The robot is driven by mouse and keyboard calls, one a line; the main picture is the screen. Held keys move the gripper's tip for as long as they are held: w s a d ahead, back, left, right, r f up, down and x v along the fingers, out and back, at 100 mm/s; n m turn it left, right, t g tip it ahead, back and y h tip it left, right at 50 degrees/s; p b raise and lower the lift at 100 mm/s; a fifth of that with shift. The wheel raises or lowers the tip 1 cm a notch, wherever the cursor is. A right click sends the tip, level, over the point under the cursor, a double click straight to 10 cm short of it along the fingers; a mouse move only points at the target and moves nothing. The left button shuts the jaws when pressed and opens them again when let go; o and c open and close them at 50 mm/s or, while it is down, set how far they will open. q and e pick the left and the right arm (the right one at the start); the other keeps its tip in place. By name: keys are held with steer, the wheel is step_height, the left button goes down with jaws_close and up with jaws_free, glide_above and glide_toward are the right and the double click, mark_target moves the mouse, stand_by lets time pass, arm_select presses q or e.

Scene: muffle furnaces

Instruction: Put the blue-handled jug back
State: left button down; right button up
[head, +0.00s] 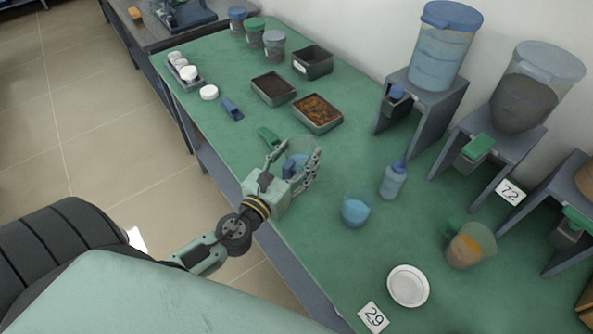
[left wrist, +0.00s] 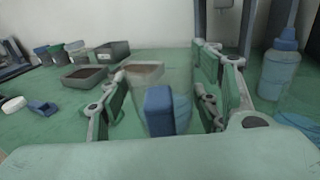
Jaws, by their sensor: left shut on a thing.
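The blue-handled jug (head: 298,160) is a clear vessel between the fingers of my left gripper (head: 296,163), over the near side of the green table. In the left wrist view its blue handle (left wrist: 158,110) faces me, with the see-through body behind it. My left gripper (left wrist: 165,105) is shut on the jug, with fingers on both sides. The fingers partly hide the jug in the head view, and I cannot tell whether its base touches the table. My right gripper is not in view.
The green table (head: 320,235) holds a squeeze bottle (head: 393,181), a blue-filled beaker (head: 355,211), a green-handled jug (head: 468,246) and a white plate (head: 408,286). Dispensers on grey stands (head: 406,88) line the wall. Trays (head: 318,127) and lidded jars (head: 274,46) are farther back.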

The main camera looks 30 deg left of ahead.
mark_target(297, 168)
arm_select(q)
steer(key=shift+f+b, duration=1.2)
steer(key=shift+f, duration=0.8)
steer(key=shift+f, duration=0.1)
steer(key=c, duration=1)
jaws_free()
steer(key=shift+f, duration=0.1)
steer(key=shift+c, duration=0.2)
steer(key=o, duration=0.5)
steer(key=shift+c, duration=0.2)
